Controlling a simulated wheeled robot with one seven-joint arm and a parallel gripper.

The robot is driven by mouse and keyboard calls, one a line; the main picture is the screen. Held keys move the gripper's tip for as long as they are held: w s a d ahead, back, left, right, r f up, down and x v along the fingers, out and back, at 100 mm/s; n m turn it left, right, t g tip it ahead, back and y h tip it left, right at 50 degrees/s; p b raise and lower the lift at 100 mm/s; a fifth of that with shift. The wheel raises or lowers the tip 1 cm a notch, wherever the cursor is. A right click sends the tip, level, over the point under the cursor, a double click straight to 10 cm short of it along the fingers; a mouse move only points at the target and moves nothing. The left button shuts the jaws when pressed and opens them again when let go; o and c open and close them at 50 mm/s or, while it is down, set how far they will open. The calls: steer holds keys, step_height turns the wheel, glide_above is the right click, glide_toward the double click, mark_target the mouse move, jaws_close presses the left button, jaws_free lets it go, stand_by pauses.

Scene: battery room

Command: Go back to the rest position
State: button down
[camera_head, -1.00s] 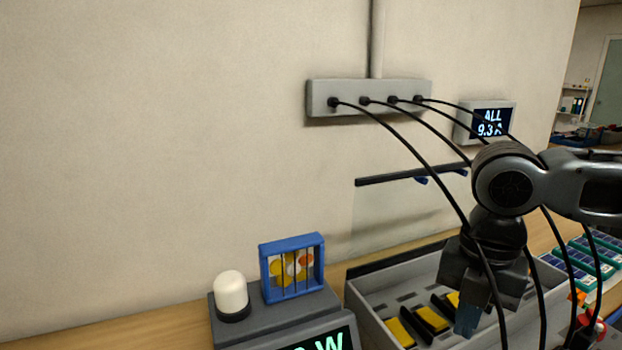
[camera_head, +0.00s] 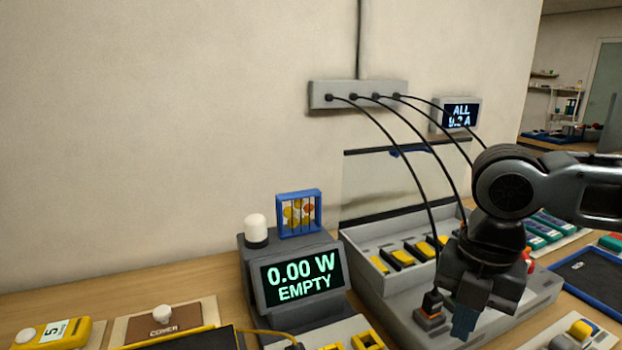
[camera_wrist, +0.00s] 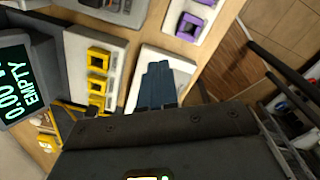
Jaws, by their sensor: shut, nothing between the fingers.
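My gripper (camera_head: 464,318) hangs from my arm at the right of the head view, fingers pointing down and closed together, with nothing between them. It hangs in front of a grey charger box with a raised lid and yellow-marked slots (camera_head: 403,257). In the wrist view the blue fingers (camera_wrist: 158,84) lie side by side over a pale plate.
A meter (camera_head: 300,282) reads 0.00 W EMPTY. Black cables run from a wall strip (camera_head: 358,94) down past my arm. A wall display (camera_head: 461,115) hangs beside it. A yellow device (camera_head: 52,333) and a brown cover (camera_head: 165,322) lie at the left. A blue-rimmed tray (camera_head: 590,274) is at the right.

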steer(key=a+r+m+t+y, duration=0.2)
steer(key=a+y, duration=0.6)
steer(key=a, duration=1.3)
steer(key=s+a+r+m+t+y, duration=0.2)
steer(key=a+r+m+t+y, duration=0.4)
steer(key=a+r, duration=0.3)
steer(key=s+d+f+m+t+h, duration=0.55)
steer(key=d+f+m, duration=0.25)
steer(key=m, duration=0.3)
steer(key=s+d+f+m+t+h, duration=0.45)
steer(key=s+d+f+m, duration=0.3)
steer(key=d+m, duration=0.2)
steer(key=s+d+f+g+h, duration=0.1)
steer(key=s+d+h, duration=0.1)
steer(key=s+d, duration=0.4)
steer(key=s+d+f+g+h, duration=0.2)
steer(key=s+d, duration=0.5)
steer(key=s, duration=0.8)
steer(key=shift+s, duration=0.2)
